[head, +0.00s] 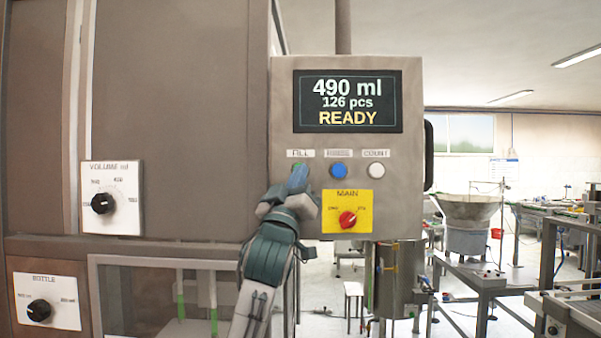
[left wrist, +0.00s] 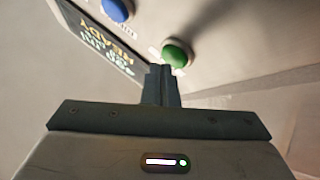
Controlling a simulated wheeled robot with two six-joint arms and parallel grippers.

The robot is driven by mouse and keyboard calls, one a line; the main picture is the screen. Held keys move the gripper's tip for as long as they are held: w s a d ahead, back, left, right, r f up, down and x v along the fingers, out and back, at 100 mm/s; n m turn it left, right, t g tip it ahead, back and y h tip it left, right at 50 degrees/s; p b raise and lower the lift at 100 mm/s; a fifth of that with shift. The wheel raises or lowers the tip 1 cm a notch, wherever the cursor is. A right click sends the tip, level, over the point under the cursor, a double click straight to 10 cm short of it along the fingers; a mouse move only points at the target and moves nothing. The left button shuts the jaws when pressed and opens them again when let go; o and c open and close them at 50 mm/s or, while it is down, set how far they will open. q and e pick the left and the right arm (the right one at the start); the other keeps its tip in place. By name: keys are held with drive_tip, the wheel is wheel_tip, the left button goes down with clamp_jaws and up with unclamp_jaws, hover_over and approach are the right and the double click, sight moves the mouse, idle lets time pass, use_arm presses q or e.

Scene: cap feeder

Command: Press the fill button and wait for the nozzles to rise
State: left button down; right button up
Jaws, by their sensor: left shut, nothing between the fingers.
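The control box (head: 408,215) carries a screen (head: 347,101) that reads 490 ml, 126 pcs, READY. The green fill button (left wrist: 177,54) shows in the left wrist view, just beyond my fingertips. In the head view it is mostly hidden behind my left gripper (head: 299,175), under the FILL label. My left gripper is shut and empty, its tips (left wrist: 162,68) at or very near the button; I cannot tell whether they touch. The nozzles cannot be made out. My right gripper is not in view.
A blue button (head: 338,170), a white count button (head: 376,170) and a red main knob (head: 347,218) sit close by on the box. Volume (head: 103,203) and bottle (head: 39,310) dials are at the left. A glazed opening (head: 150,300) lies below.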

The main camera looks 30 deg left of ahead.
use_arm(q)
drive_tip(key=shift+w+a, duration=0.25)
drive_tip(key=shift+w, duration=0.1)
idle(0.7)
drive_tip(key=shift+s+d, duration=0.1)
drive_tip(key=shift+s, duration=0.05)
idle(0.3)
drive_tip(key=shift+s+d+b, duration=0.3)
drive_tip(key=shift+s+d, duration=0.05)
drive_tip(key=shift+s, duration=0.2)
drive_tip(key=shift+s+d, duration=0.45)
drive_tip(key=shift+s, duration=0.25)
drive_tip(key=shift+s+d, duration=0.4)
drive_tip(key=shift+s, duration=0.35)
drive_tip(key=shift+s+d, duration=0.45)
drive_tip(key=shift+s, duration=0.25)
